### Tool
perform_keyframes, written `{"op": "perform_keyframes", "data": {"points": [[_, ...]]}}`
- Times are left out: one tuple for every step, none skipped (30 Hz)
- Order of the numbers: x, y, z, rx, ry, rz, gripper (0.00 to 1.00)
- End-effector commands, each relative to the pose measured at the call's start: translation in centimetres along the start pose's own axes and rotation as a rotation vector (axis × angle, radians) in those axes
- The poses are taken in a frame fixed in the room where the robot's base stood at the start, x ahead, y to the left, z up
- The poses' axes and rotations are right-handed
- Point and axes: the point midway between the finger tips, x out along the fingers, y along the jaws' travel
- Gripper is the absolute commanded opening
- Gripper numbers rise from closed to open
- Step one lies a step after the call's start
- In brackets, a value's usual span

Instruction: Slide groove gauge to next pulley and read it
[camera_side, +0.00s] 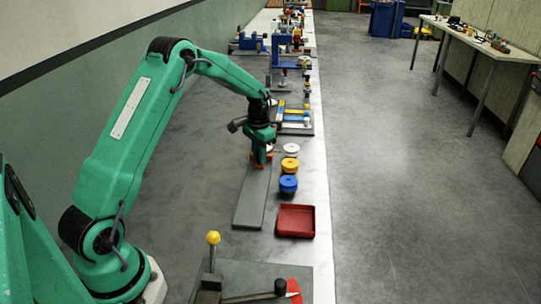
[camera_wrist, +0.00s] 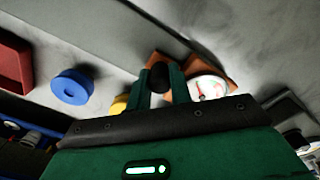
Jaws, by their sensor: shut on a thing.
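My gripper (camera_side: 262,152) points down over the grey strip (camera_side: 251,196) beside a row of pulleys. Its fingers (camera_wrist: 160,82) are shut on a black knob-like part of the groove gauge, which has an orange-brown body and a white round dial (camera_wrist: 207,88) with a red mark. The dial reading is too small to make out. In the side view, a little of the gauge's orange body (camera_side: 257,164) shows under the fingers. A white pulley (camera_side: 291,149), a yellow pulley (camera_side: 290,165) and a blue pulley (camera_side: 288,184) stand right of the gripper. The wrist view shows the blue pulley (camera_wrist: 72,87) and part of the yellow one (camera_wrist: 119,104).
A red tray (camera_side: 296,222) sits in front of the blue pulley. A yellow-knobbed post (camera_side: 213,239) and a hammer-like tool (camera_side: 262,295) are at the near end. Blue fixtures (camera_side: 280,68) stand farther along the bench.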

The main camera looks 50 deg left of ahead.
Motion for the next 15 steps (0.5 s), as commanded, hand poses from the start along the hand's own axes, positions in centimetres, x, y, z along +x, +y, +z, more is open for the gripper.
{"op": "perform_keyframes", "data": {"points": [[-0.1, -0.4, -0.6, 0.001, 0.006, -0.002, 0.00], [-0.1, -0.6, -0.8, 0.001, 0.007, -0.003, 0.00], [-0.1, -0.8, -1.0, 0.002, 0.007, -0.002, 0.00], [-0.1, -0.9, -1.1, 0.002, 0.007, -0.003, 0.00], [-0.1, -1.0, -1.2, 0.002, 0.006, -0.002, 0.00], [-0.1, -1.1, -1.3, 0.002, 0.006, -0.002, 0.00], [-0.1, -1.2, -1.4, 0.002, 0.007, -0.003, 0.00], [-0.1, -1.2, -1.4, 0.002, 0.008, -0.003, 0.00], [-0.1, -1.3, -1.5, 0.002, 0.009, -0.003, 0.00], [-0.1, -1.3, -1.5, 0.002, 0.010, -0.004, 0.00], [-0.1, -1.3, -1.5, 0.002, 0.011, -0.004, 0.00], [-0.1, -1.4, -1.6, 0.001, 0.012, -0.005, 0.00], [-0.1, -1.4, -1.6, 0.001, 0.012, -0.005, 0.00], [-0.1, -1.4, -1.6, 0.001, 0.013, -0.005, 0.00], [-0.1, -1.4, -1.5, 0.000, 0.012, -0.005, 0.00]]}}
